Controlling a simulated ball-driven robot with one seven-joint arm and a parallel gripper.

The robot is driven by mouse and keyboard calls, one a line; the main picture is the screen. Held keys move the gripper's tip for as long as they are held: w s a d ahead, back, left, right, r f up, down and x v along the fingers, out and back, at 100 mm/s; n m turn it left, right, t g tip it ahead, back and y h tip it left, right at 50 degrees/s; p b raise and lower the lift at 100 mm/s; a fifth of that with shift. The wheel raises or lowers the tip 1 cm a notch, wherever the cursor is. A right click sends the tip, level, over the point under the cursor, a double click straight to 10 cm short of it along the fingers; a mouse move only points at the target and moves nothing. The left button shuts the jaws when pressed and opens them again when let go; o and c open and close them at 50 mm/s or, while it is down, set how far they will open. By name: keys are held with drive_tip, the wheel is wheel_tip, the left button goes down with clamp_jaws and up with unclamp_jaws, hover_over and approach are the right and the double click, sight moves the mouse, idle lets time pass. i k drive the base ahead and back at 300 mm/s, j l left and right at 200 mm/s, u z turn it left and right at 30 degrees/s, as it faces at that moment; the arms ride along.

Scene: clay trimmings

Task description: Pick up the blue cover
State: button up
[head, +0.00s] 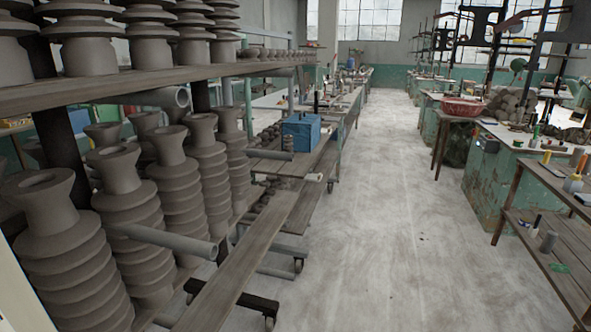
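A blue box-like thing (301,133) stands on a wooden bench (318,157) left of the aisle, in the middle distance. Its sides look flat and something small shows on its top. I cannot tell if it is the blue cover or carries it. A smaller, rounded blue thing (350,63) is farther back along the same side, too small to make out. My gripper is not in view.
Ridged clay pieces (125,200) crowd the left, below a wooden shelf (150,82). A long plank (243,262) and a pipe (165,239) jut near the aisle. The pale floor (375,215) is clear. A two-level table (545,250) and a red basin (461,106) are right.

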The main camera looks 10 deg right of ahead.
sight(305, 128)
drive_tip(key=i+l+z, duration=0.3)
drive_tip(key=i, duration=0.2)
drive_tip(key=i+l+z, duration=0.15)
drive_tip(key=i+z, duration=0.15)
drive_tip(key=i, duration=0.2)
drive_tip(key=i+z, duration=0.3)
drive_tip(key=i, duration=0.2)
drive_tip(key=i+l+u, duration=0.15)
drive_tip(key=i+u, duration=0.25)
drive_tip(key=i, duration=0.25)
drive_tip(key=i+l+u, duration=0.4)
drive_tip(key=i, duration=0.2)
drive_tip(key=i+l+u, duration=0.4)
drive_tip(key=i, duration=0.2)
drive_tip(key=i+l+u, duration=0.4)
drive_tip(key=l, duration=0.3)
drive_tip(key=i+l+u, duration=0.1)
drive_tip(key=u, duration=0.25)
drive_tip(key=l+u, duration=0.1)
drive_tip(key=u, duration=0.25)
drive_tip(key=i+l, duration=0.05)
